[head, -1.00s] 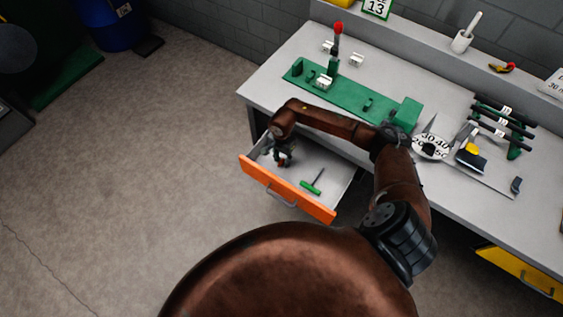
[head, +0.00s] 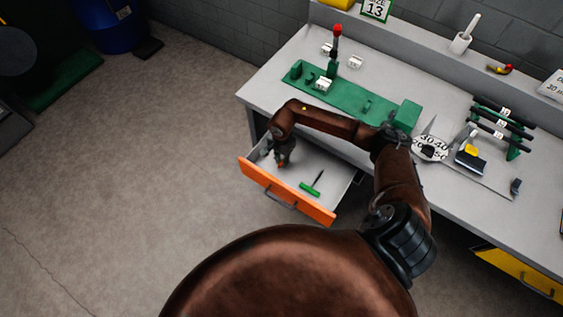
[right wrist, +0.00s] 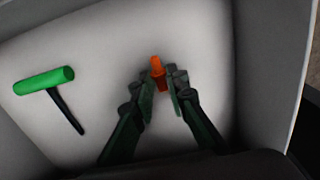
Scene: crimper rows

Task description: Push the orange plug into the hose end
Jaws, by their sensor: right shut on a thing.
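The orange plug (right wrist: 158,68) is between the fingertips of my right gripper (right wrist: 161,88) in the right wrist view. The gripper is shut on it, low inside the open drawer, and its fingers hide part of the plug. In the head view my right gripper (head: 282,163) reaches down into the left part of the drawer (head: 287,192). I cannot pick out the hose end with certainty. My left gripper is not in view.
A green-handled T-shaped tool (head: 311,187) lies in the drawer, to the right of my gripper; it also shows in the right wrist view (right wrist: 45,81). The bench above holds a green fixture (head: 352,100) with a red-topped lever (head: 336,40). Drawer walls surround the gripper.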

